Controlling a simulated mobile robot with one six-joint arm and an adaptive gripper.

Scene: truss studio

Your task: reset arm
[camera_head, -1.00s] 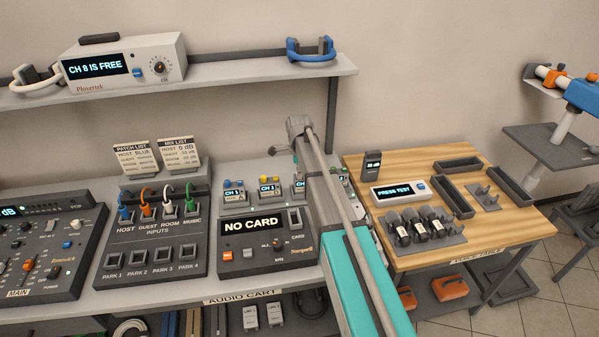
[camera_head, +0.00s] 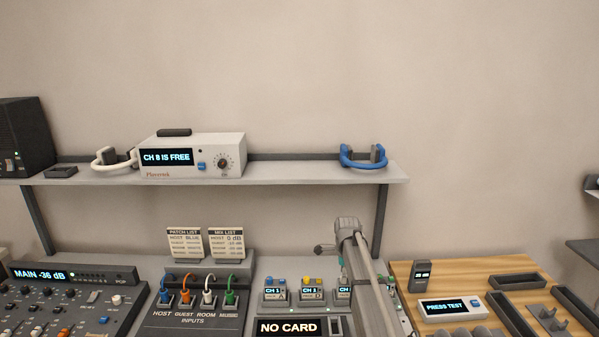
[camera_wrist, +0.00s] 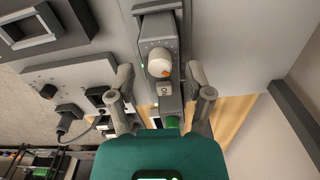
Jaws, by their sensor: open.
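My gripper (camera_wrist: 165,100) is open in the wrist view, with one finger on each side of a grey box that has a white knob (camera_wrist: 159,64) and a button marked "ON". I cannot tell whether the fingers touch this box. In the head view my arm (camera_head: 365,270) stretches over the right end of the audio cart, and its fingertips are hard to make out there.
The recorder reading "NO CARD" (camera_head: 290,328) and small packs (camera_head: 275,290) stand left of my arm. A patch box with coloured plugs (camera_head: 197,318) is farther left. A shelf (camera_head: 290,175) runs above. A wooden table (camera_head: 455,268) stands right.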

